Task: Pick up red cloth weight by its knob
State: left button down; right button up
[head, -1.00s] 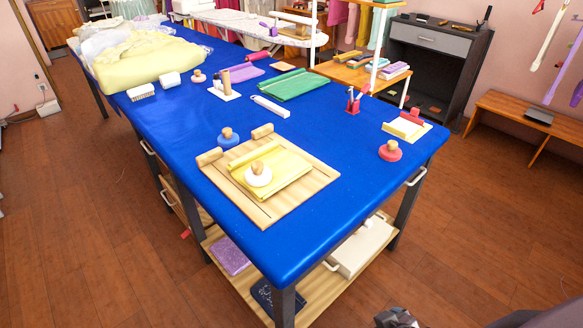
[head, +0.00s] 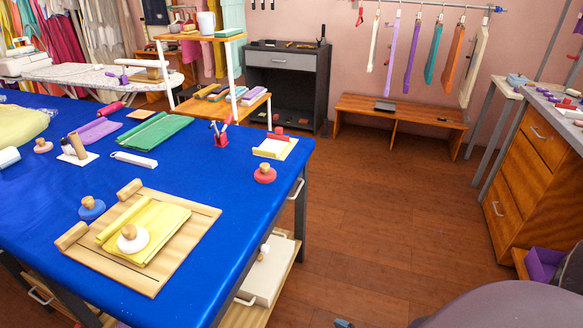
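The red cloth weight (head: 265,174) is a round red disc with a light wooden knob on top. It stands upright on the blue-covered table (head: 225,225), near the right edge. It is just in front of a small board with a cream pad and a red piece. Nothing touches its knob. Neither gripper can be made out in the head view. Only a grey rounded part of mine shows at the bottom right.
A wooden board (head: 85,252) holds folded yellow cloth (head: 170,222) with a white weight (head: 133,238) on it. A blue weight (head: 92,208) is beside the board. A red holder (head: 221,138) stands behind the red weight. Open floor lies right of the table.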

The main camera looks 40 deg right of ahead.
aim_at(265, 174)
jog(key=z, duration=0.95)
jog(key=u, duration=0.35)
jog(key=i+l+u, duration=0.1)
jog(key=u, duration=0.25)
jog(key=l+u, duration=0.15)
jog(key=u, duration=0.15)
jog(key=l+u, duration=0.3)
jog(key=i+l+u, duration=0.1)
jog(key=l+u, duration=0.25)
jog(key=l, duration=0.15)
jog(key=k+l+u, duration=0.1)
jog(key=l+u, duration=0.15)
jog(key=l, duration=0.55)
